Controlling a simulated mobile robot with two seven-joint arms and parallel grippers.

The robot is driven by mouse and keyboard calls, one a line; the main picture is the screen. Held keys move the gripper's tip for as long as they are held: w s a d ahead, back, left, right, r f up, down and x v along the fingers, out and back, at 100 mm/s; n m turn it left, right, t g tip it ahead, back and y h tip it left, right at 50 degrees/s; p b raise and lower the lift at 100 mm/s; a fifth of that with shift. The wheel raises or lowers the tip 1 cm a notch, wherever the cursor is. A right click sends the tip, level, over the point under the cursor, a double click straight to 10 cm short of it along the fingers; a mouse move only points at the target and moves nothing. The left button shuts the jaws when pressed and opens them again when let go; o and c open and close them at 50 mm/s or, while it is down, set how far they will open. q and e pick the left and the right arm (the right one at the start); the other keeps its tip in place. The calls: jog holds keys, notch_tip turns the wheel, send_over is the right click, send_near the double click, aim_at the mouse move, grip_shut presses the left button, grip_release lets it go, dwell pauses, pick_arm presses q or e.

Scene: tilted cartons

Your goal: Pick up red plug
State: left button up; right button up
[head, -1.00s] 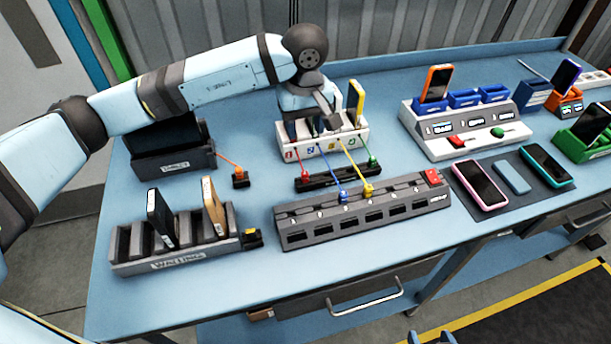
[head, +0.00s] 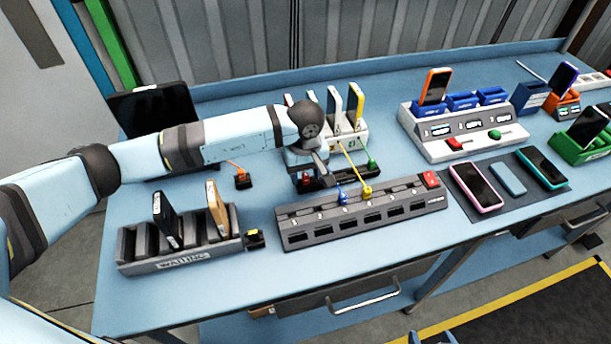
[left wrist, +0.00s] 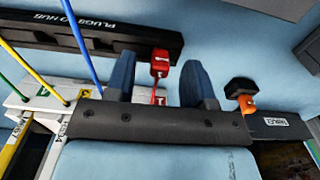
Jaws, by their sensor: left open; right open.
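The red plug (left wrist: 160,66) sits at the end of the dark plug hub (left wrist: 95,36) in the left wrist view, with its red cable running towards the gripper. My left gripper (left wrist: 157,64) is open, its two blue fingers on either side of the plug with gaps showing. In the head view the left gripper (head: 320,172) is over the hub, and the red plug (head: 305,180) is partly hidden beside it. My right gripper (head: 431,338) shows only as blue fingertips at the bottom edge, apart.
A green plug (head: 372,165) is on the hub. An orange plug (head: 242,177) stands to the left. A white charger (head: 352,143) holding phones is behind.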

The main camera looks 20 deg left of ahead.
aim_at(306, 175)
pick_arm(q)
jog(key=shift+f, duration=0.25)
grip_shut()
jog(key=shift+r, duration=0.15)
notch_tip(306, 175, up, 20)
jog(key=b, duration=0.2)
jog(key=shift+b, duration=0.3)
jog(key=shift+r, duration=0.65)
dwell(0.8)
jog(key=shift+r, duration=1.45)
